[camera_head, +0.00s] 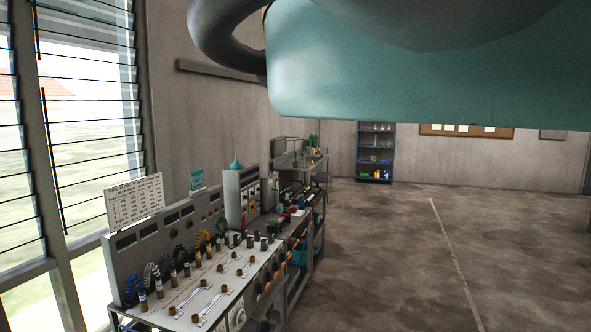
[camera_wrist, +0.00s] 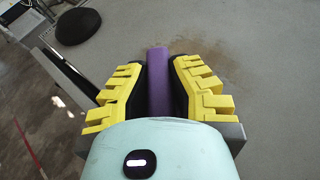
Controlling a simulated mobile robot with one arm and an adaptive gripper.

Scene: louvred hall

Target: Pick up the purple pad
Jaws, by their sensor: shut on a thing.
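The purple pad (camera_wrist: 158,88) shows in the wrist view as a narrow upright strip between the two yellow-and-black fingers. My gripper (camera_wrist: 158,66) is shut on it, with one finger on each side. The pad's far end shows between the fingertips, and its near end is hidden behind the teal wrist housing. I cannot tell whether the pad touches the grey surface beyond it. Neither the pad nor my gripper can be made out in the head view.
In the wrist view, a dark round thing (camera_wrist: 78,25) lies at the upper left of a grey surface (camera_wrist: 260,50). The head view shows a long instrument bench (camera_head: 205,285) at left, a dark shelf (camera_head: 375,150) at the back and open floor (camera_head: 400,260) at right.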

